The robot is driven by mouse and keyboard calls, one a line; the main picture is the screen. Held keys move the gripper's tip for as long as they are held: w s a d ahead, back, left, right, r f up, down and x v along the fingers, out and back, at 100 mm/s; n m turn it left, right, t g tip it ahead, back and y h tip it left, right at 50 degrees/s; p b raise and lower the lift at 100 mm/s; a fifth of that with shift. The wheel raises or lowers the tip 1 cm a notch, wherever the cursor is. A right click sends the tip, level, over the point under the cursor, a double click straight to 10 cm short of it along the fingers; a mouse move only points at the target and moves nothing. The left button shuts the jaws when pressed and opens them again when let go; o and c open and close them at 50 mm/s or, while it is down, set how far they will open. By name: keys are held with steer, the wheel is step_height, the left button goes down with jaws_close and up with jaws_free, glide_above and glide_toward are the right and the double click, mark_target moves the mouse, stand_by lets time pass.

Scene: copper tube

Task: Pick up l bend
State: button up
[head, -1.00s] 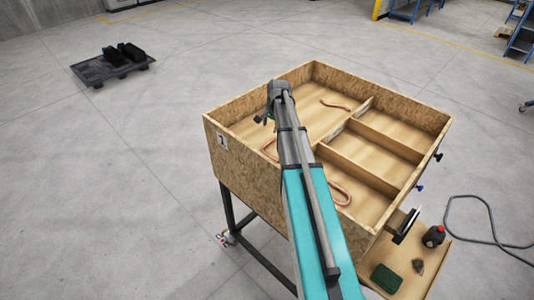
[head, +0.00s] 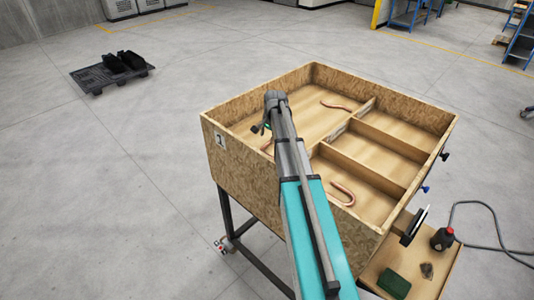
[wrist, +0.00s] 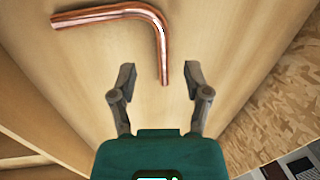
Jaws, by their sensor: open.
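The copper L bend (wrist: 145,18) lies on the bare wooden floor of the box in the wrist view. Its bend is at the upper middle, with one leg running left and one pointing down toward my gripper. My gripper (wrist: 158,75) is open and empty, with its two fingers spread just below the bend; the end of the lower leg is close to the gap between the fingertips. In the head view, only a small part of this pipe (head: 266,146) shows beside my arm, and the rest is hidden behind it.
The wooden box (head: 235,145) has walls and dividers on its right side.

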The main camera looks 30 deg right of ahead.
mark_target(265, 146)
steer(key=shift+f, duration=0.1)
stand_by(0.3)
steer(key=shift+w+a+f+b, duration=0.1)
steer(key=shift+w+f+b, duration=0.1)
steer(key=shift+f+b, duration=0.65)
steer(key=shift+w+a+f+b, duration=0.1)
steer(key=shift+w+f+b, duration=0.05)
steer(key=shift+f+b, duration=0.7)
steer(key=shift+w+a+f+b, duration=0.1)
steer(key=shift+w+f+b, duration=0.1)
steer(key=shift+f+b, duration=0.6)
steer(key=shift+r, duration=0.1)
jaws_close()
